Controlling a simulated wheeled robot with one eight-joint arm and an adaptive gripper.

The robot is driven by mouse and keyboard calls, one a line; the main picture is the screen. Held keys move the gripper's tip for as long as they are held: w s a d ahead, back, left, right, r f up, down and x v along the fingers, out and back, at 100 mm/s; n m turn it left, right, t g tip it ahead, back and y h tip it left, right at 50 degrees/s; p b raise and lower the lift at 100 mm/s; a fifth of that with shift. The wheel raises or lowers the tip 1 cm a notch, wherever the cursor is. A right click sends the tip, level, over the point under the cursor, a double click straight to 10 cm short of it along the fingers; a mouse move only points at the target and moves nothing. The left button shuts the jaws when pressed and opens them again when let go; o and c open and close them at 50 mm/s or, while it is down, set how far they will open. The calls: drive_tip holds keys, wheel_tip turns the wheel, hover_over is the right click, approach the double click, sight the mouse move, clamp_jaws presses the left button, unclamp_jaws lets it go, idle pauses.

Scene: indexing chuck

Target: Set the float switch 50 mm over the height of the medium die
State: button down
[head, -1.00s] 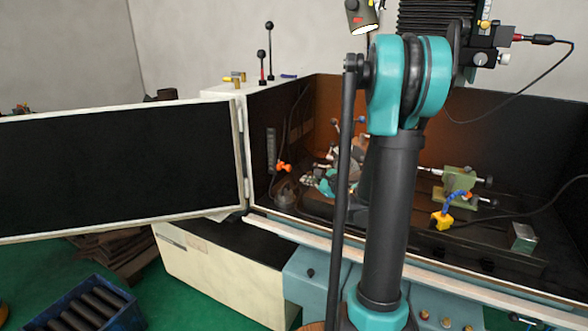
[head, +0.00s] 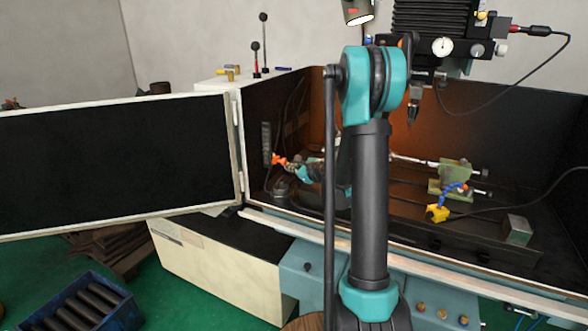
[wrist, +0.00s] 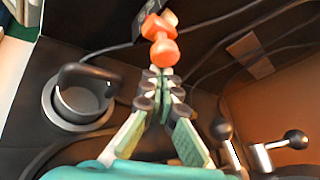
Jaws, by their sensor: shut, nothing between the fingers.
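An orange float switch (head: 278,159) sits low on a dark upright scale (head: 266,142) at the left inside wall of the machine enclosure. In the wrist view the orange float switch (wrist: 160,42) is just beyond my fingertips. My gripper (head: 291,166) is shut and empty, pointing at the float switch. Its fingertips (wrist: 158,78) are close together just short of the orange part; whether they touch it I cannot tell. I cannot make out a part that is clearly the medium die. My arm hides part of the enclosure's middle.
A round pot with a black handle (wrist: 80,92) stands left of my fingers, and black ball levers (wrist: 294,140) are at the right. A green fixture (head: 450,175), a yellow-and-blue nozzle (head: 438,212) and a metal block (head: 517,230) lie right. The open door (head: 110,165) swings left.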

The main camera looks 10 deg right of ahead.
idle(0.3)
wheel_tip(320, 180, up, 4)
idle(0.4)
drive_tip(key=shift+s, duration=0.1)
